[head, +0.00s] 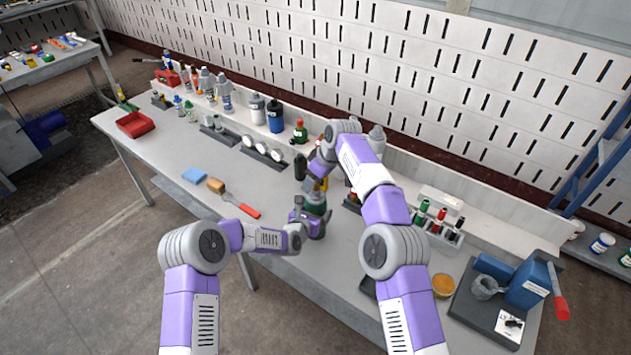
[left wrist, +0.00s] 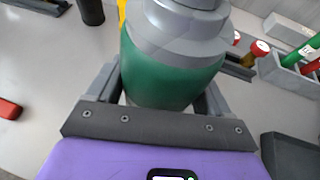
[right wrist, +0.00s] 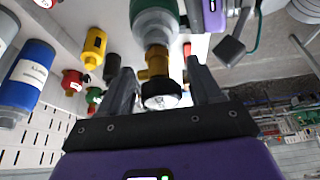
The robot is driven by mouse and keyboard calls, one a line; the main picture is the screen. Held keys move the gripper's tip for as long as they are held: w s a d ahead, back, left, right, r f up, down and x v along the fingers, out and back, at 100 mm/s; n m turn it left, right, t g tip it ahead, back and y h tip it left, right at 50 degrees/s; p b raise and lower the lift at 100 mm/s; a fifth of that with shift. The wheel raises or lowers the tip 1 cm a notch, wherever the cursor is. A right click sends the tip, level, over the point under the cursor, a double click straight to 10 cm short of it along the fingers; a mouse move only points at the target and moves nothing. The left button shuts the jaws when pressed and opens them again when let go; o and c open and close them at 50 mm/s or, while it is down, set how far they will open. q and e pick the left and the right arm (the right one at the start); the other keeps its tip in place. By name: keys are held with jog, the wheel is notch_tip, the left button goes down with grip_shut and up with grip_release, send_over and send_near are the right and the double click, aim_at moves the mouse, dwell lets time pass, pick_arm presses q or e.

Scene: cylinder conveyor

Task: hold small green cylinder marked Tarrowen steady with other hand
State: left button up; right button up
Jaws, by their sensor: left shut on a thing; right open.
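A small green cylinder (head: 316,198) stands on the workbench; its marking is not readable. My left gripper (head: 313,218) is shut around its body from the near side, with one finger on each side in the left wrist view, where its green body (left wrist: 172,68) and grey shoulder show. My right gripper (head: 319,180) is above it, pointing down. In the right wrist view, a brass valve (right wrist: 156,64) with a round, dark-rimmed end sits between the open fingers of the right gripper (right wrist: 162,82), apart from both.
A rack of small cylinders (head: 436,229) and a blue device (head: 528,284) stand to the right. Bottles line the back. The bench's left front is clear.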

jog(key=shift+r, duration=0.7)
jog(key=m+h, duration=0.1)
jog(key=m, duration=0.2)
jog(key=m+t+h, duration=0.1)
jog(key=m, duration=0.2)
jog(key=m+h, duration=0.1)
jog(key=m, duration=0.2)
jog(key=m+h, duration=0.1)
jog(key=m, duration=0.2)
jog(key=shift+t, duration=0.4)
jog(key=shift+f, duration=0.1)
jog(key=shift+f, duration=1.2)
